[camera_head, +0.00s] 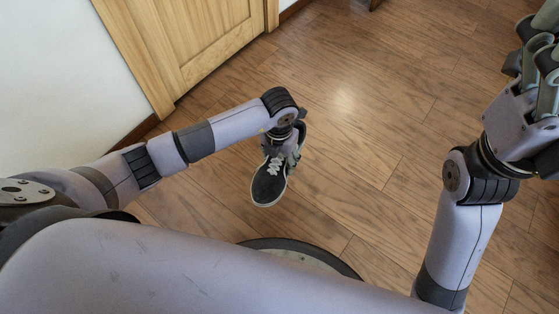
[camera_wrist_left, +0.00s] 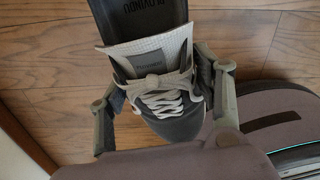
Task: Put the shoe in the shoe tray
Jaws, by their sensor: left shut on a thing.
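A dark shoe (camera_head: 269,184) with white laces and a pale sole edge hangs from my left gripper (camera_head: 285,153) in the head view, toe toward the bottom of the picture. In the left wrist view the shoe (camera_wrist_left: 168,102) sits between the two fingers of my left gripper (camera_wrist_left: 165,95), with its laces, tongue and dark insole showing. The fingers press on its sides. My right gripper (camera_head: 545,70) is at the upper right edge, partly cut off, and its fingertips do not show clearly. No shoe tray is in view.
A wooden door (camera_head: 195,40) and a white wall (camera_head: 65,75) are at the upper left. The brown plank floor (camera_head: 385,95) is clear across the middle and right. A small dark piece shows at the top edge.

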